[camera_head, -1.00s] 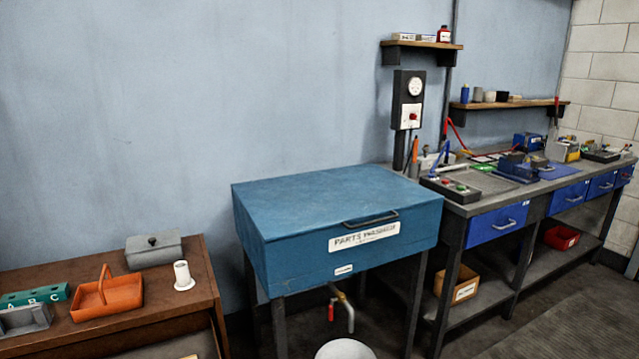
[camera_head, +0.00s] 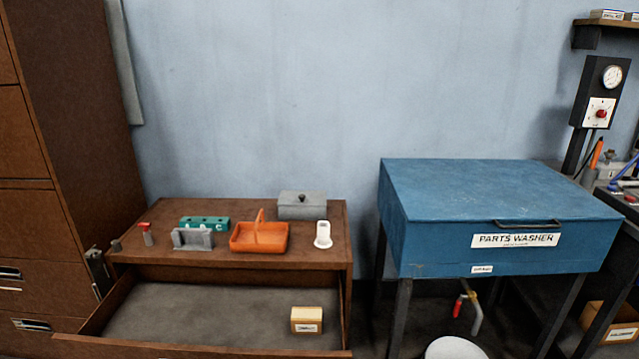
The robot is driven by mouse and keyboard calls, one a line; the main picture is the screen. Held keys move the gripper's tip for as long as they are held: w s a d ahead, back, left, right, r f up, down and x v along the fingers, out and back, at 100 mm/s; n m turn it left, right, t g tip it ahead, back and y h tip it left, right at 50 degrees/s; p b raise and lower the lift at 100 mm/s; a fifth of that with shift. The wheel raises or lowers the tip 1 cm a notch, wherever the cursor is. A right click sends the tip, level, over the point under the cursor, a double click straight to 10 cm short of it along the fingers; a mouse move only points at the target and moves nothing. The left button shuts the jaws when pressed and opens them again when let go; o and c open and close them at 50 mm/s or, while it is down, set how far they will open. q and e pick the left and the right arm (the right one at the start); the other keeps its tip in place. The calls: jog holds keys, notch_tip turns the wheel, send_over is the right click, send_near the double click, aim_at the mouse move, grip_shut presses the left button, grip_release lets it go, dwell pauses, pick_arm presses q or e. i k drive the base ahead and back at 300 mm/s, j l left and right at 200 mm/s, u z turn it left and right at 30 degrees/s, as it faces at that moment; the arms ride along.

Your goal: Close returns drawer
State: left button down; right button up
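A brown wooden cabinet (camera_head: 328,264) stands left of centre with its wide drawer (camera_head: 97,318) pulled out toward me. The drawer has a grey bottom, and a small tan box with a white label (camera_head: 307,320) lies in its right part. The drawer's front panel (camera_head: 200,351) runs along the bottom edge of the view and is partly cut off. Whether this drawer bears a returns label cannot be seen. Neither of my grippers is in view.
On the cabinet top are an orange basket (camera_head: 259,238), a grey lidded box (camera_head: 302,206), a white cylinder (camera_head: 323,235), a teal block (camera_head: 204,222) and a grey holder (camera_head: 192,238). A blue parts washer (camera_head: 500,215) stands right. A tall brown cabinet (camera_head: 60,120) stands left.

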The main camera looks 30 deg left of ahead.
aim_at(153, 312)
jog(key=u, duration=1.65)
